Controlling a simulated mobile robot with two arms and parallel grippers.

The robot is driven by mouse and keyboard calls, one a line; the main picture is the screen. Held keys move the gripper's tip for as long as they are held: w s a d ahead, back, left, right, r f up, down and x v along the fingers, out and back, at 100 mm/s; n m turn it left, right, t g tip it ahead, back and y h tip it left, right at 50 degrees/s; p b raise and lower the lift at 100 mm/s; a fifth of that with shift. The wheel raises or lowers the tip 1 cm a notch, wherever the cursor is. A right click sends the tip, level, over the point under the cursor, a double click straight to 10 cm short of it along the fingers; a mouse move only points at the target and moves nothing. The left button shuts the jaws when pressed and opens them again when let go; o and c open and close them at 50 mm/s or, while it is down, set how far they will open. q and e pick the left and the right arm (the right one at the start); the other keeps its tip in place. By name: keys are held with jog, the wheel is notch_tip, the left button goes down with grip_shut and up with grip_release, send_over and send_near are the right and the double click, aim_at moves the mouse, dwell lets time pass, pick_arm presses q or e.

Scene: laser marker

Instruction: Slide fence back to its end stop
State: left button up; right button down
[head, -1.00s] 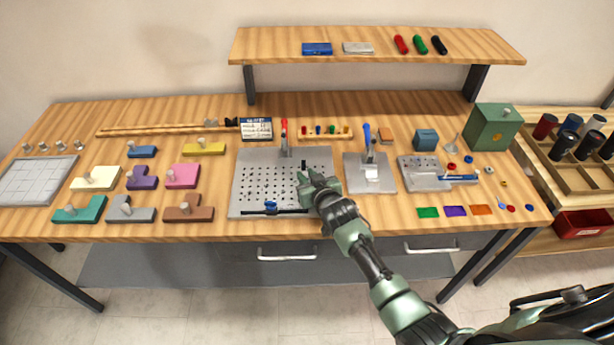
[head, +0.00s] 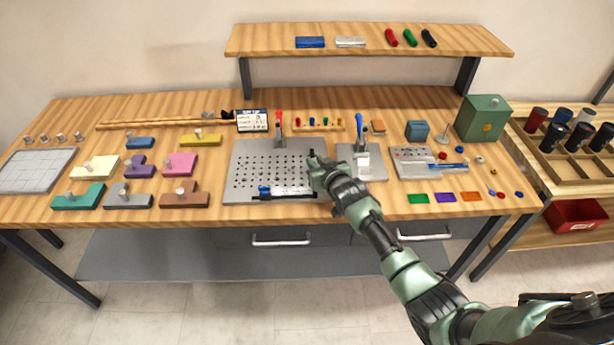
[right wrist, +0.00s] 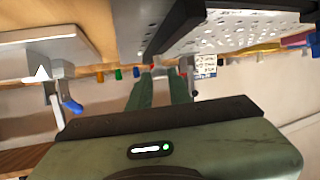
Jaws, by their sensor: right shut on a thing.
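The perforated grey plate (head: 250,165) lies at the middle of the bench. I take the black bar (head: 285,197) along its front edge to be the fence. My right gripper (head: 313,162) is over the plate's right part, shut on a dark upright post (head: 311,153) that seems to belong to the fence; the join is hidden. In the right wrist view a dark bar (right wrist: 172,35) runs along the plate's edge toward my fingers (right wrist: 162,75). An end stop cannot be made out. My left gripper is not in view.
A blue-handled clamp (head: 360,135) on a small plate stands just right of my gripper, and a red-handled clamp (head: 279,128) behind the perforated plate. A grey fixture (head: 410,165) is further right. Coloured blocks (head: 180,163) lie left. A shelf (head: 375,43) spans the back.

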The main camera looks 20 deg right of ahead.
jog(key=shift+s+d, duration=0.35)
jog(key=shift+d, duration=0.4)
jog(key=shift+d+f+p, duration=0.1)
jog(key=shift+d+p, duration=0.2)
jog(key=shift+d, duration=0.05)
jog(key=c, duration=1.6)
grip_release()
jog(key=shift+d, duration=0.1)
jog(key=o, duration=0.3)
jog(key=shift+d, duration=0.1)
jog(key=shift+s, duration=0.1)
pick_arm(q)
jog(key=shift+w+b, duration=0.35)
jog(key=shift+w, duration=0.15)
pick_arm(e)
jog(key=v, duration=0.7)
jog(key=shift+s+r, duration=0.25)
jog(key=shift+s, duration=0.05)
